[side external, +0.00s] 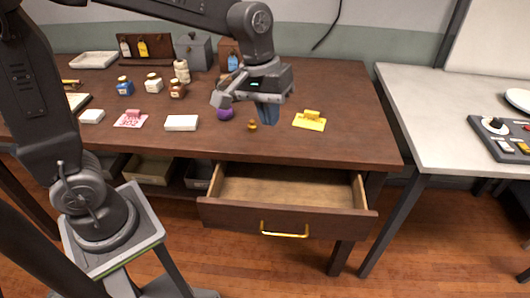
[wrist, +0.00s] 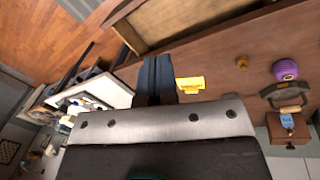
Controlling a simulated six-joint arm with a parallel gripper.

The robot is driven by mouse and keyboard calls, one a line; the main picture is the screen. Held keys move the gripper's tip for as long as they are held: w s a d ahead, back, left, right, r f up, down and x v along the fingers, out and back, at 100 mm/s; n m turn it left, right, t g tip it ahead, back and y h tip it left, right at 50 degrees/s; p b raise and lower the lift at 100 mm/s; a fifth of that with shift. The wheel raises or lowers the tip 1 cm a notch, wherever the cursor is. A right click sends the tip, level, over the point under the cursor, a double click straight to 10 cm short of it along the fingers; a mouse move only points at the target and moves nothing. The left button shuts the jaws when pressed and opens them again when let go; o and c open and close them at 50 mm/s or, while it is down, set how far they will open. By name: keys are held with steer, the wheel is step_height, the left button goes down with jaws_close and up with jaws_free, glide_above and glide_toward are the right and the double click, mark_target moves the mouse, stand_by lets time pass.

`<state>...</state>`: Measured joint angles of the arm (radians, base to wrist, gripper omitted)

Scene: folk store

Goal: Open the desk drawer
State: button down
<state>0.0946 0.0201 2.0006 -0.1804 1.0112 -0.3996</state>
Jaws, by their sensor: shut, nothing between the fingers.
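The desk drawer (side external: 288,216) is pulled well out from under the brown desk, and its inside looks empty in the side view. Its brass handle (side external: 285,232) is on the front panel, with nothing touching it. In the wrist view part of the drawer (wrist: 180,22) shows at the top. My gripper (side external: 267,112) is above the desk top, behind the drawer and apart from the handle. Its dark fingers are together and point down, with nothing between them. In the wrist view my gripper (wrist: 156,78) also shows its fingers closed together.
Jars, white boxes and a grey box (side external: 193,52) stand left and behind. A white table (side external: 440,120) stands to the right.

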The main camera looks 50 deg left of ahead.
steer(key=s+a+r+m+t+y, duration=0.1)
steer(key=s+a+m+t, duration=0.15)
steer(key=s, duration=0.45)
steer(key=s+a+r+m+t+y, duration=0.15)
steer(key=s+a, duration=0.25)
steer(key=s, duration=0.4)
steer(key=w+d+f+m+g+h, duration=0.2)
steer(key=w+d+m, duration=0.15)
steer(key=w, duration=0.65)
steer(key=w+d+f+m+g+h, duration=0.25)
steer(key=w+d, duration=0.25)
steer(key=w, duration=0.5)
steer(key=w+d+f+m+g+h, duration=0.1)
steer(key=w+d+f+m+h, duration=0.15)
steer(key=w+f, duration=0.5)
steer(key=w+d+f+m+g+h, duration=0.1)
steer(key=w+d+f+m, duration=0.2)
steer(key=f, duration=0.8)
steer(key=shift+n+t, duration=0.25)
steer(key=shift+n, duration=0.1)
steer(key=x, duration=0.9)
steer(key=shift+w+d+f, duration=0.15)
steer(key=shift+w+f, duration=0.2)
steer(key=shift+f, duration=0.1)
